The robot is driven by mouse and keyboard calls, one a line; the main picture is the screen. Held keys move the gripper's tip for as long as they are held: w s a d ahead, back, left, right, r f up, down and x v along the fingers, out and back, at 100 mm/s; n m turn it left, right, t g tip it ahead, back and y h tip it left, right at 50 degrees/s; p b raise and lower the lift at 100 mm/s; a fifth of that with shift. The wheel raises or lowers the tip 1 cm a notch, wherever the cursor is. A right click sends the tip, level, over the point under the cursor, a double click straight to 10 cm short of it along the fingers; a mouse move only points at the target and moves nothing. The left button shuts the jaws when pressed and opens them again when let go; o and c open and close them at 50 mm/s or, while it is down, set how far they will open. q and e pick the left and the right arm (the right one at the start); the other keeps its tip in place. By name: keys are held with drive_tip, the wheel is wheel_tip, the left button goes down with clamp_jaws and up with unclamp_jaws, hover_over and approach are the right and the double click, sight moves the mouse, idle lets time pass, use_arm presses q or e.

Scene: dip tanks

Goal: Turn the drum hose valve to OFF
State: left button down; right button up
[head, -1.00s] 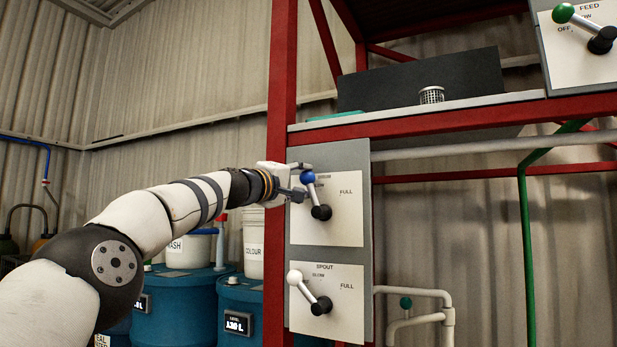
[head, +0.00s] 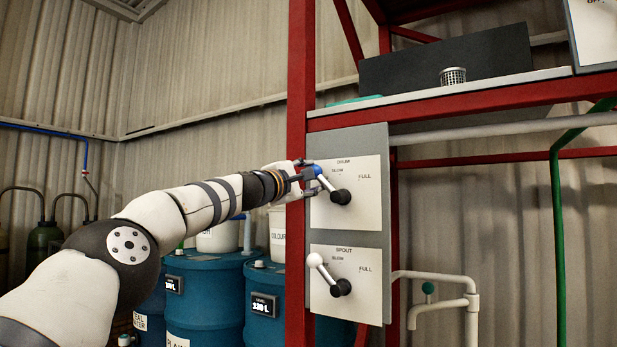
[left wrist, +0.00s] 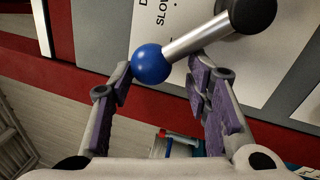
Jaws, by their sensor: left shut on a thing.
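The drum valve is a lever with a blue ball knob (head: 318,170) and a black hub (head: 341,196) on the upper white plate (head: 362,222). The lever points up and left from its hub. "SLOW" and "FULL" show on the plate; any OFF mark is hidden or cannot be read. My left gripper (head: 304,178) is shut on the lever's knob end. In the left wrist view the blue knob (left wrist: 151,64) sits between the fingertips, with the metal rod (left wrist: 198,37) running up and right. My right gripper is not in view.
The spout valve with a white knob (head: 314,260) is just below on the same grey panel (head: 378,145). A red post (head: 299,100) stands close beside the panel. Blue drums (head: 205,300) stand behind my arm. A pale pipe (head: 440,276) is at lower right.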

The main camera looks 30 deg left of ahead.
use_arm(q)
drive_tip(key=shift+w+d+f, duration=0.2)
drive_tip(key=shift+d+f, duration=0.15)
drive_tip(key=shift+d, duration=0.15)
drive_tip(key=c, duration=1.2)
unclamp_jaws()
drive_tip(key=o, duration=0.4)
drive_tip(key=shift+w+d, duration=0.1)
drive_tip(key=shift+o, duration=0.2)
drive_tip(key=shift+w+d, duration=0.1)
drive_tip(key=shift+d, duration=0.05)
drive_tip(key=shift+a+r, duration=0.2)
drive_tip(key=shift+a, duration=0.05)
drive_tip(key=shift+s+a+f, duration=0.15)
drive_tip(key=shift+s+a, duration=0.2)
drive_tip(key=shift+s, duration=0.05)
drive_tip(key=v, duration=1.1)
drive_tip(key=shift+s+d, duration=0.25)
drive_tip(key=shift+d, duration=0.1)
